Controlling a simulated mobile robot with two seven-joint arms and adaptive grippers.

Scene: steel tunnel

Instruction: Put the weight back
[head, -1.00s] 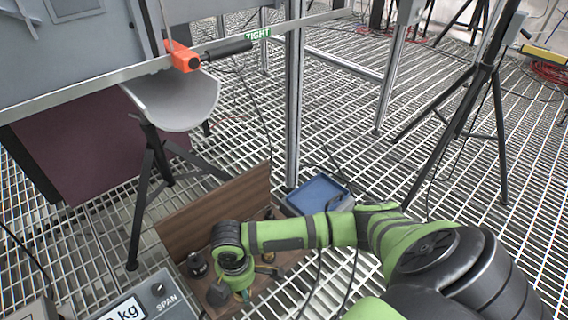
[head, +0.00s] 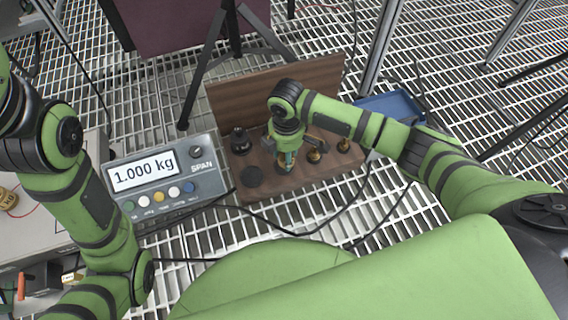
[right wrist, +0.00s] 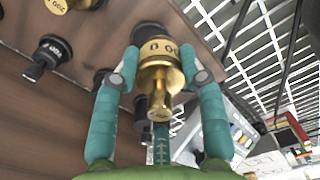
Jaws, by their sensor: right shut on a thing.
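My right gripper (head: 286,165) points down over the wooden weight rack (head: 335,165) in the head view. In the right wrist view its teal fingers (right wrist: 158,85) are shut on a brass weight (right wrist: 160,72) with partly readable markings. The held weight is at the rack; I cannot tell whether it is seated. A black weight (head: 240,141), a dark round spot (head: 251,177) and brass weights (head: 314,156) are on the rack. The right wrist view also shows a dark weight (right wrist: 48,56). My left arm is at the left; its gripper cannot be made out.
The scale display (head: 145,173) reads 1.000 kg, left of the rack. A brass weight (head: 8,199) is at the left picture edge, by a grey box (head: 30,230). Tripod legs (head: 190,95) stand behind, and cables cross the grating.

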